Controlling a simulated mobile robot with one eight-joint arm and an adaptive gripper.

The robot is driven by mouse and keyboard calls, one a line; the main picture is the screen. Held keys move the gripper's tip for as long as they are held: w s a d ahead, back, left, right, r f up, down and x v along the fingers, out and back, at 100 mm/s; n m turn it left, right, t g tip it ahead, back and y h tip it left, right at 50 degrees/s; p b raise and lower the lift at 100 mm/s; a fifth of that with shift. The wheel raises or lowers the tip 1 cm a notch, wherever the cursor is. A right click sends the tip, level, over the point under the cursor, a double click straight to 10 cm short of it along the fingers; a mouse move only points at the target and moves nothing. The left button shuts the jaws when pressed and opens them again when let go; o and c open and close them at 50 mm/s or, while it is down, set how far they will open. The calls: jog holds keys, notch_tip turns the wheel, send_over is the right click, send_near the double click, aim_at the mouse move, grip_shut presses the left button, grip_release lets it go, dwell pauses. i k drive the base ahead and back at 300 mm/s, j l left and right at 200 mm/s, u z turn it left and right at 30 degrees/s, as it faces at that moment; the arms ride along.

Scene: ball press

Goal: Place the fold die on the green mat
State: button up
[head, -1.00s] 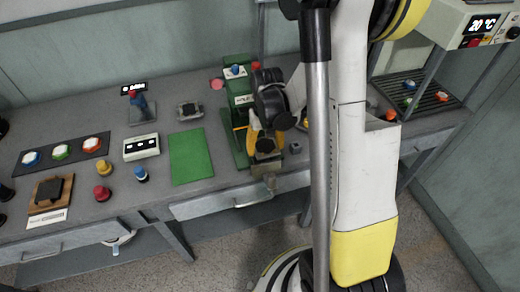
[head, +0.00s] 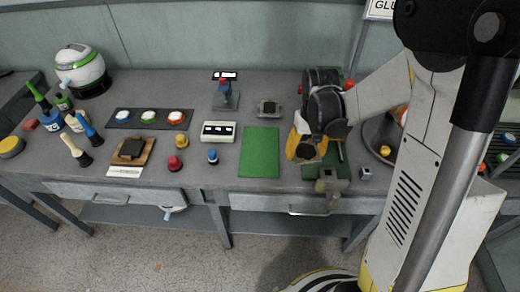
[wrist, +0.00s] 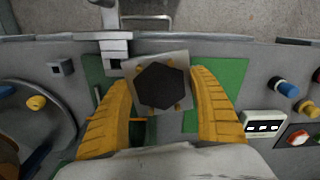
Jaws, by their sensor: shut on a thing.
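The fold die appears to be the grey square block with a dark hexagonal face (wrist: 160,85) in the wrist view. My gripper (wrist: 163,92) is shut on it, with a yellow finger at each side. In the head view my gripper (head: 306,150) is over the green press, just right of the green mat (head: 260,152), and the die is mostly hidden by it. The mat is flat on the bench and bare. In the wrist view the mat (wrist: 230,72) shows behind the right finger. The die is beside the mat in that view, apparently above the bench.
The green press (head: 339,170) has a grey fitting at the bench's front edge. A small grey cube (head: 366,173) lies to its right. Left of the mat are a white three-display box (head: 218,132) and blue, red and yellow knobs. A grey dark-topped block (head: 269,108) sits behind the mat.

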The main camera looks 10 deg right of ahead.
aim_at(260, 151)
jog(key=i+j, duration=0.2)
jog(key=j, duration=0.2)
jog(key=i+j, duration=0.15)
jog(key=j, duration=0.25)
jog(key=i+j, duration=0.2)
jog(key=j, duration=0.2)
jog(key=i+j+z, duration=0.1)
jog(key=j, duration=0.25)
jog(key=i, duration=0.05)
